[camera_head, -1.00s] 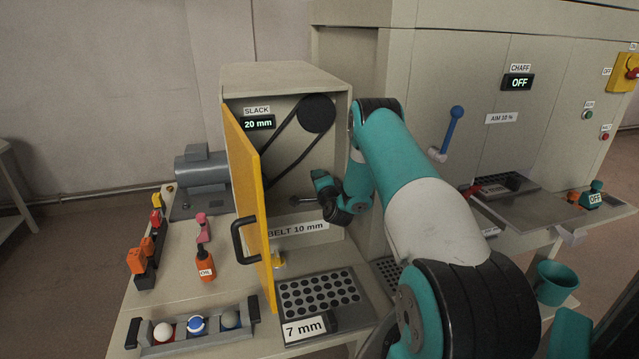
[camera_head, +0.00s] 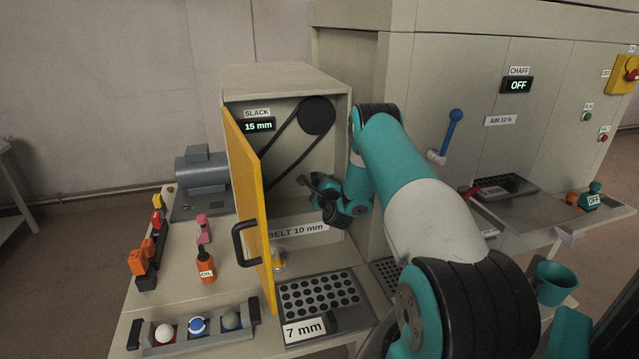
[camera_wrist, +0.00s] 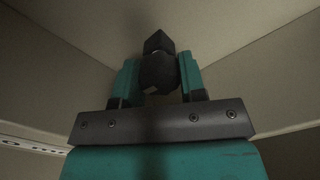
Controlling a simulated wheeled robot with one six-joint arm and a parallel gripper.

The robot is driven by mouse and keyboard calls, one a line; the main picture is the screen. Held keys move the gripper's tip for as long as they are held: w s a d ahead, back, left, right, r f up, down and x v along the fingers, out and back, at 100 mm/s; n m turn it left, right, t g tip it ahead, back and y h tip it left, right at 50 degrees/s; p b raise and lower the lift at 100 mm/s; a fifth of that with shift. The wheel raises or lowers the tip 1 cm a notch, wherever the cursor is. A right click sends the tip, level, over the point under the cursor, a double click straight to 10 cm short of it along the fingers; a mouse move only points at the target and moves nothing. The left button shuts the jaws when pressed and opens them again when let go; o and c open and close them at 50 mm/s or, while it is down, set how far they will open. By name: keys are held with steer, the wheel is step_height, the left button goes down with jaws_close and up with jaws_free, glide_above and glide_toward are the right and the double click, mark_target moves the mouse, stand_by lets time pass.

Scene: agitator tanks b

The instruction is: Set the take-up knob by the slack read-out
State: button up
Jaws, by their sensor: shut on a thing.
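The slack read-out (camera_head: 258,126) shows 15 mm, inside the cabinet at its upper left. A label on the cabinet's front sill (camera_head: 297,229) reads BELT 10 mm. My gripper (camera_head: 314,186) is inside the cabinet below the pulley. The wrist view shows its two teal fingers (camera_wrist: 159,75) closed on a dark knob (camera_wrist: 158,45), which I take to be the take-up knob. In the head view my gripper and wrist mostly hide the knob.
The yellow door (camera_head: 250,195) stands open to the left of my arm, its black handle (camera_head: 243,242) outward. A black belt (camera_head: 284,135) runs around a pulley (camera_head: 316,115). A perforated plate (camera_head: 318,297) labelled 7 mm and an orange oil bottle (camera_head: 205,266) are on the bench.

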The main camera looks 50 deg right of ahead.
steer(key=shift+s+m, duration=0.1)
steer(key=shift+m, duration=0.4)
steer(key=o, duration=0.9)
steer(key=shift+d, duration=0.1)
steer(key=shift+f, duration=0.1)
steer(key=shift+s+a+f+b, duration=0.15)
steer(key=shift+s+a+b, duration=0.25)
steer(key=shift+b, duration=0.2)
steer(key=shift+b+v, duration=8.15)
steer(key=shift+b, duration=3.25)
